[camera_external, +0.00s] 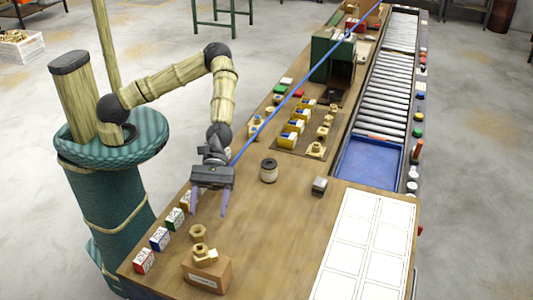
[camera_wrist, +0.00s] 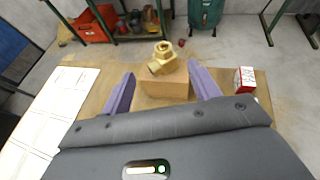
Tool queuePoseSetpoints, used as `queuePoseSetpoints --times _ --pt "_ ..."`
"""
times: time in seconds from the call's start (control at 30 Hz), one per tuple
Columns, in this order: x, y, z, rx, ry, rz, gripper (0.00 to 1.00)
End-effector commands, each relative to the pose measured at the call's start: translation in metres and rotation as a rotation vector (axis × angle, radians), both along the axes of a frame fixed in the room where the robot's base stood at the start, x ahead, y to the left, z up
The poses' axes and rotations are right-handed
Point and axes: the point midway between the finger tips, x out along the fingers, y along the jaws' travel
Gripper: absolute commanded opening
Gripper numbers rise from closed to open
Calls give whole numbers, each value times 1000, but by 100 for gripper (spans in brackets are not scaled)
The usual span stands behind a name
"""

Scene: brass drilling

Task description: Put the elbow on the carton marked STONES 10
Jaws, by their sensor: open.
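A brass elbow fitting (camera_external: 204,254) sits on top of a brown cardboard box (camera_external: 208,277) near the table's front edge. The box has a pale label on its front, too small to read. In the wrist view the elbow (camera_wrist: 163,58) and the brown box (camera_wrist: 165,90) show ahead, between my finger lines. My gripper (camera_external: 209,208) is open and empty, its two purple fingers pointing down, behind the box and apart from it. The fingers also frame the wrist view (camera_wrist: 162,88).
Small cartons with red (camera_external: 144,261), blue (camera_external: 159,239) and green (camera_external: 175,219) markings line the left edge. A dark-lidded jar (camera_external: 269,170) and a small grey-green block (camera_external: 319,186) stand to the right. A white gridded sheet (camera_external: 365,245) lies front right. The table's middle is mostly clear.

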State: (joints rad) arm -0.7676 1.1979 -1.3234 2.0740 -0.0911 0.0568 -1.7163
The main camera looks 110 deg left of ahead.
Motion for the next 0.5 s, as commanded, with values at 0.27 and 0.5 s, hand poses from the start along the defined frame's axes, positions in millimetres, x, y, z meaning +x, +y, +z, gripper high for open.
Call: queuePoseSetpoints --times 0.27,0.5 --pt "-3 9 4 0 1 -2 61" --pt "-3 9 4 0 0 -1 61"
